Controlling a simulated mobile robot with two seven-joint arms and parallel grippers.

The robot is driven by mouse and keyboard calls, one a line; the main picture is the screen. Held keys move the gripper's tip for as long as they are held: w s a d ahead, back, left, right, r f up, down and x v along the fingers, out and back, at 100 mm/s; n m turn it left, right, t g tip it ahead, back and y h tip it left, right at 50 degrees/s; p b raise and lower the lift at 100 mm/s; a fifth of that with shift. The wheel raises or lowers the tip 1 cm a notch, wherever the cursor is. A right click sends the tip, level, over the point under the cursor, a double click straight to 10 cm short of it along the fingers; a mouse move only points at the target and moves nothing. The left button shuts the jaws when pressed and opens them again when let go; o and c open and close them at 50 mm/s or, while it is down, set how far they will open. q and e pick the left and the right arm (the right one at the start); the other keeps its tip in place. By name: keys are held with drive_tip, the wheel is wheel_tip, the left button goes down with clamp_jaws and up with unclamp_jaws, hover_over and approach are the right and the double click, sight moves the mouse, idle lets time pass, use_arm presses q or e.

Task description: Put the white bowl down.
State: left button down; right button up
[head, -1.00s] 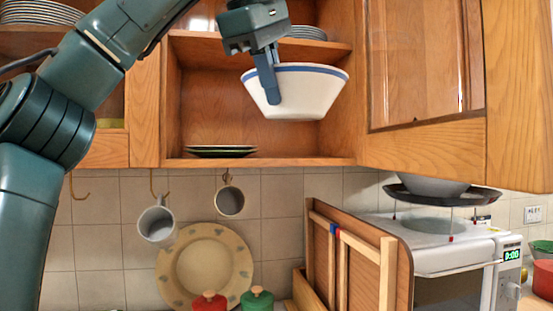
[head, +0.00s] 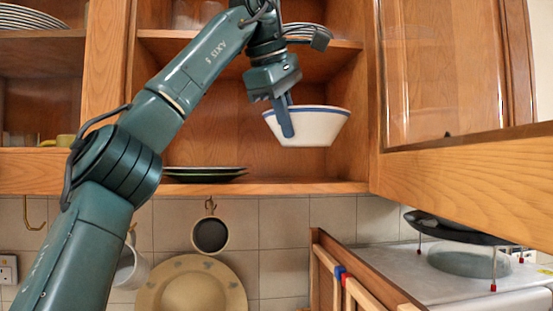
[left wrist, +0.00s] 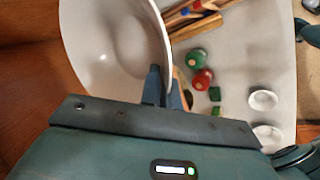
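The white bowl (head: 318,127) with a blue rim hangs upright in the air in front of the open middle cupboard. My left gripper (head: 287,118) is shut on the bowl's left rim, one finger showing on the outside. In the left wrist view the bowl (left wrist: 105,45) fills the upper left, and the gripper (left wrist: 163,88) pinches its wall between two fingers. The bowl is above the cupboard's lower shelf (head: 290,187), with a gap beneath it. My right gripper is not in view.
Dark plates (head: 204,174) lie on the lower shelf at left; the shelf's right part is bare. Mugs (head: 210,235) hang below.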

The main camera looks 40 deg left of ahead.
use_arm(q)
drive_tip(key=w+a+p, duration=0.1)
drive_tip(key=w+a, duration=0.1)
drive_tip(key=w+a+p, duration=0.1)
drive_tip(key=w+a, duration=0.1)
drive_tip(key=a, duration=0.1)
drive_tip(key=w+a+p, duration=0.1)
drive_tip(key=w+a, duration=0.1)
drive_tip(key=a, duration=0.1)
drive_tip(key=shift+w+f+p, duration=0.15)
drive_tip(key=shift+w+p, duration=0.1)
drive_tip(key=shift+p, duration=0.15)
drive_tip(key=shift+s+d+f, duration=0.1)
drive_tip(key=shift+d+f, duration=0.05)
drive_tip(key=shift+f, duration=2.7)
drive_tip(key=shift+w+a+f, duration=0.3)
drive_tip(key=shift+a+f, duration=0.05)
drive_tip(key=shift+f, duration=0.1)
drive_tip(key=shift+f, duration=0.1)
drive_tip(key=c, duration=2)
unclamp_jaws()
drive_tip(key=o, duration=0.4)
drive_tip(key=shift+c, duration=0.2)
